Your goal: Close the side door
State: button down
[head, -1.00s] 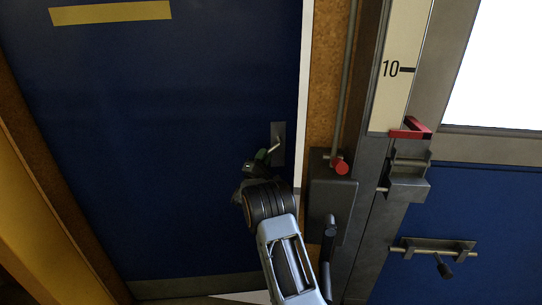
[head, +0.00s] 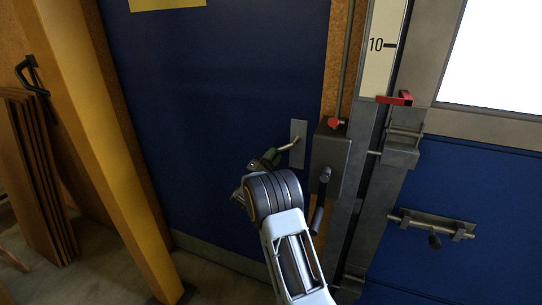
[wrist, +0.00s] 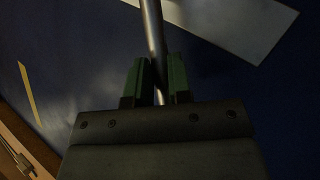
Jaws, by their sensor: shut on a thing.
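The side door (head: 225,100) is a large dark blue panel with a grey strip along its bottom. Its right edge meets the brown frame (head: 336,65), and I see no gap between them in the head view. A grey plate (head: 298,135) near that edge carries a metal lever handle (head: 287,147). My gripper (head: 272,157) is at the handle. In the wrist view the handle rod (wrist: 152,30) runs between the green fingers of my gripper (wrist: 160,82), which are shut on it. The plate (wrist: 245,20) lies beyond. The rod's lower end is hidden by my gripper.
A yellow post (head: 105,140) stands left of the door, with brown boards (head: 35,170) leaning beyond it. To the right are a grey box with a dark lever (head: 330,160), a metal column, and a blue panel with a latch (head: 432,228). Grey floor shows at lower left.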

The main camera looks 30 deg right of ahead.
jog(key=shift+s+a, duration=0.1)
jog(key=shift+a, duration=0.1)
jog(key=c, duration=1.5)
grip_release()
jog(key=o, duration=0.3)
jog(key=shift+s+a+r, duration=0.15)
jog(key=shift+s, duration=0.05)
jog(key=shift+o, duration=0.8)
jog(key=shift+d, duration=0.2)
jog(key=b+v, duration=0.2)
jog(key=v, duration=1.1)
jog(key=shift+a+f, duration=0.3)
